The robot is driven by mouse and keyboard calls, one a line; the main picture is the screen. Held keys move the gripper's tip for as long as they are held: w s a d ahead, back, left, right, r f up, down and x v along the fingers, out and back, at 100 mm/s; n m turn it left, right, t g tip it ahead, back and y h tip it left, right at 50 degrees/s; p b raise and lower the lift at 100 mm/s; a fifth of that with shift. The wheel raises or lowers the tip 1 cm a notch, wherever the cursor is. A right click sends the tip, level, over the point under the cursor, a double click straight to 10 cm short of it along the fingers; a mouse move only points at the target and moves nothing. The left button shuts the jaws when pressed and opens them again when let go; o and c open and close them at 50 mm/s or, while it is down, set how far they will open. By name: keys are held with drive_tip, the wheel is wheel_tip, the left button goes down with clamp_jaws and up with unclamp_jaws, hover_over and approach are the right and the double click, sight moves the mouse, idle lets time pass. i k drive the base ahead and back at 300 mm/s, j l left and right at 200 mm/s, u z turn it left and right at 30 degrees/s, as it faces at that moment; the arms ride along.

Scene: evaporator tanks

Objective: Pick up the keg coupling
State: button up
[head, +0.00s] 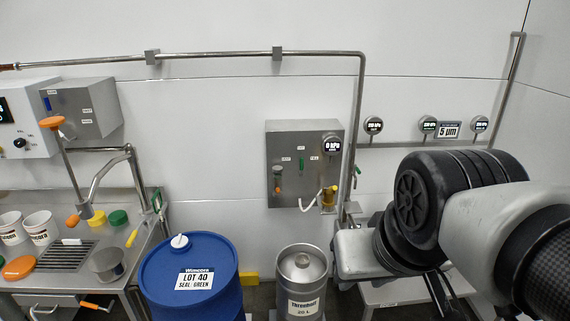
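What looks like the keg coupling is a small yellow fitting (328,197) at the lower right of the grey wall panel (292,150), with a white hose running to it. A steel keg (302,284) labelled 20 L stands on the floor below it, its round top facing up. My arm fills the right side of the head view. Dark, narrow parts under it (440,292) may be my gripper's fingers. They are to the right of the keg and well apart from the yellow fitting. Whether they are open or shut is unclear.
A steel bench (75,225) with white cups (40,228) is at the left. A vertical pipe (354,130) runs down right of the panel. A pale low surface (395,292) lies under my arm.

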sight(328, 201)
drive_tip(key=i+l, duration=0.25)
drive_tip(key=i, duration=0.15)
drive_tip(key=i+l, duration=0.2)
drive_tip(key=i, duration=0.2)
drive_tip(key=i+l, duration=0.25)
drive_tip(key=i, duration=0.15)
